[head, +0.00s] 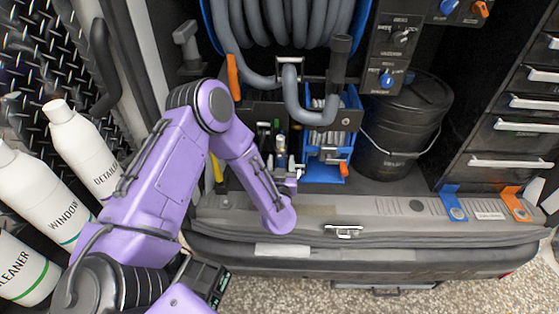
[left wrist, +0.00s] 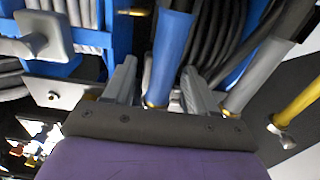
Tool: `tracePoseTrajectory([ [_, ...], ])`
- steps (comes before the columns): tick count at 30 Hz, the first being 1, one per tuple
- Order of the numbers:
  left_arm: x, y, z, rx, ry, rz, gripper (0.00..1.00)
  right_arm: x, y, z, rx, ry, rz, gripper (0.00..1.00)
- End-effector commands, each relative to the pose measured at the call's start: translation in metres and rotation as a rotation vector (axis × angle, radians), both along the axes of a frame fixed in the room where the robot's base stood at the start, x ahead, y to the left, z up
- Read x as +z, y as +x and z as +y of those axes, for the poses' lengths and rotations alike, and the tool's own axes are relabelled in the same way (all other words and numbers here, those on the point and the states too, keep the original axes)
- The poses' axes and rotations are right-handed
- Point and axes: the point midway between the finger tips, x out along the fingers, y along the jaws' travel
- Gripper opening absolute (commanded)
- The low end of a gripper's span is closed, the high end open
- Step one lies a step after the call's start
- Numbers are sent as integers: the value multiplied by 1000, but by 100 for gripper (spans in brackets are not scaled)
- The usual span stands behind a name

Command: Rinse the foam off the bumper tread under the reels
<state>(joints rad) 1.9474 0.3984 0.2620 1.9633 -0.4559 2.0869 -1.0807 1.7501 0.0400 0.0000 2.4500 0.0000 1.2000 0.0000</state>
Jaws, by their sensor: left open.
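The bumper tread (head: 370,207) is a grey ledge along the van's rear under the reels. I cannot make out clear foam on it. The large blue reel (head: 208,22) holds thick grey hose (head: 290,20); a smaller blue reel (head: 328,165) stands below it. My left gripper (head: 288,172) is in front of the left side of the small reel, above the tread. In the left wrist view its two fingers (left wrist: 158,78) are apart, with a blue tube (left wrist: 170,45) with a brass end between them. I cannot tell whether they touch it. My right gripper is not visible.
A black bucket (head: 400,135) stands right of the small reel. Drawers (head: 515,135) are at the right; blue (head: 452,200) and orange (head: 515,205) brackets sit at the tread's right end. White bottles (head: 82,145) stand at the left. A grey tube (left wrist: 250,75) is beside the gripper.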

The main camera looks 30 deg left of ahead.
Motion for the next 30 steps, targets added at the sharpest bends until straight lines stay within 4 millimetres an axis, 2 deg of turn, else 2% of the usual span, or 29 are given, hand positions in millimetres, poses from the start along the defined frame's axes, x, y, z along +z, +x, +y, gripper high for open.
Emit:
tracePoseTrajectory([
  [7,0,1,1,0,0,0,56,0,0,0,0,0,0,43],
  [8,0,1,1,0,-1,1,53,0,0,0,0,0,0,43],
  [9,0,1,1,0,-1,1,40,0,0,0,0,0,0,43],
  [11,0,1,1,0,-1,1,23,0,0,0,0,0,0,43],
  [25,4,1,1,1,0,-1,23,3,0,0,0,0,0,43],
  [30,13,1,0,-1,0,-1,23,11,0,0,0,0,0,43],
])
